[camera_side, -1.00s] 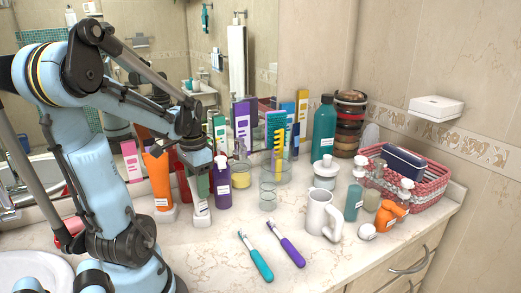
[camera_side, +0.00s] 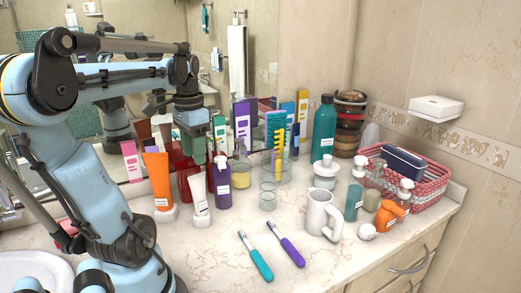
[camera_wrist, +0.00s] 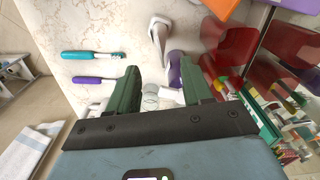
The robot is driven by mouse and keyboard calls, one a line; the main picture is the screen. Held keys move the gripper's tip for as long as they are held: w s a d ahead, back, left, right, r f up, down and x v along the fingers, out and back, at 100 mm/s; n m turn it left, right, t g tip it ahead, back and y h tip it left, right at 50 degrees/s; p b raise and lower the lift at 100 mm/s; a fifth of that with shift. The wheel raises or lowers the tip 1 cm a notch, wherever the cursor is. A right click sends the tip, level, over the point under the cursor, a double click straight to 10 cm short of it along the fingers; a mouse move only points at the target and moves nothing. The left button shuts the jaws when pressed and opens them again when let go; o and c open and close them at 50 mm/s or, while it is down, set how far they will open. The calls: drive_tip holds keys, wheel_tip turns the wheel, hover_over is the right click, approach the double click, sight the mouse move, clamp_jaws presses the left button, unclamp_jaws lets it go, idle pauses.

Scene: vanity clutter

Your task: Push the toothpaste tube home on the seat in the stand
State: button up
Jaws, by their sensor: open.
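A white toothpaste tube (camera_side: 198,189) stands cap down in a small white stand (camera_side: 202,215), leaning slightly left in the side view. Whether it is fully seated cannot be told. A white shape that looks like the tube and its stand (camera_wrist: 158,32) shows beyond the fingers in the wrist view. My gripper (camera_side: 206,152) is above the tube, apart from it. In the wrist view its two green fingers (camera_wrist: 160,88) are spread with nothing held between them.
An orange tube (camera_side: 157,180) in a white holder is close on the left, and a purple bottle (camera_side: 222,186) close on the right. Glass tumblers (camera_side: 268,190), a white mug (camera_side: 318,213) and two toothbrushes (camera_side: 255,256) are further right. The front counter is mostly clear.

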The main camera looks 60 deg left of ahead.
drive_tip(key=shift+r, duration=1.2)
drive_tip(key=w+d+f+t, duration=0.2)
drive_tip(key=w+d, duration=0.1)
drive_tip(key=d, duration=0.4)
drive_tip(key=w+d+f+m+t, duration=0.1)
drive_tip(key=w+d+f+t, duration=0.1)
drive_tip(key=d, duration=0.6)
drive_tip(key=w+d+f+m+t, duration=0.1)
drive_tip(key=w+d+f+t, duration=0.2)
drive_tip(key=w+d, duration=0.3)
drive_tip(key=shift+d+f, duration=0.5)
drive_tip(key=shift+d, duration=0.2)
